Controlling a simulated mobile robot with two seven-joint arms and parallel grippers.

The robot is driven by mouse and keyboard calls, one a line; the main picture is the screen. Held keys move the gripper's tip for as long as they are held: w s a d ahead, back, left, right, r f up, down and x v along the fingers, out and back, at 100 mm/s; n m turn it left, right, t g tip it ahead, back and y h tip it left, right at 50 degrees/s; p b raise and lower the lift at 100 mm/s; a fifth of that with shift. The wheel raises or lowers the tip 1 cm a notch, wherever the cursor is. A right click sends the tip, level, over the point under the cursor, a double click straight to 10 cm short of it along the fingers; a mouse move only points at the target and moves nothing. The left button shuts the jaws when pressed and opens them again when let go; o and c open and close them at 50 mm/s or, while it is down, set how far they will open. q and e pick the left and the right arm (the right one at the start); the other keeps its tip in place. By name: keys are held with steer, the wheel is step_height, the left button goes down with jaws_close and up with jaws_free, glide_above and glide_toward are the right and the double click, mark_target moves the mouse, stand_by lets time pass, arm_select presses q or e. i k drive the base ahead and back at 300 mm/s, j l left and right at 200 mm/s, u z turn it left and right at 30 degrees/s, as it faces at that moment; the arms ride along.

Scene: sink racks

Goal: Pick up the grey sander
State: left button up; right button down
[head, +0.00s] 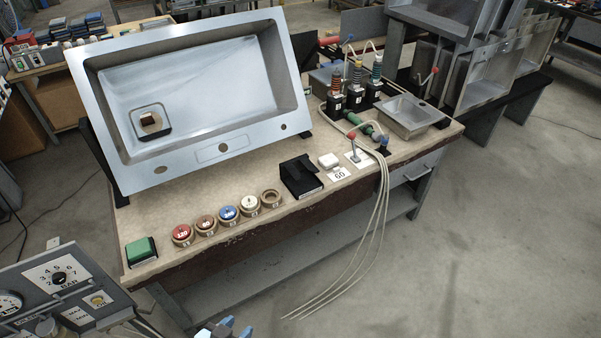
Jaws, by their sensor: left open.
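I cannot clearly make out a grey sander on the workbench (235,240). The front edge of the bench holds a green block (141,251), a row of round numbered discs in red, brown, blue and pale colours, such as the red disc (181,233), and a black box-like item (300,177). My right gripper is out of view.
Coiled-hose posts (355,85) and a small steel basin (410,115) stand right. Hoses hang over the front edge. A control panel (50,280) fills the lower left.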

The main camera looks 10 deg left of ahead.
mark_target(355, 88)
steer(key=i+l+u, duration=0.1)
steer(key=u, duration=0.35)
steer(key=i+l+u, duration=0.15)
steer(key=i+u, duration=0.25)
steer(key=l+u, duration=0.2)
steer(key=u, duration=0.25)
steer(key=i+l+u, duration=0.1)
steer(key=l, duration=0.25)
steer(key=i+l+u, duration=0.1)
steer(key=i+l, duration=0.2)
steer(key=i+l+u, duration=0.1)
steer(key=l, duration=0.35)
steer(key=i+l, duration=0.2)
steer(key=l, duration=0.2)
steer(key=i+l, duration=0.15)
steer(key=l, duration=0.25)
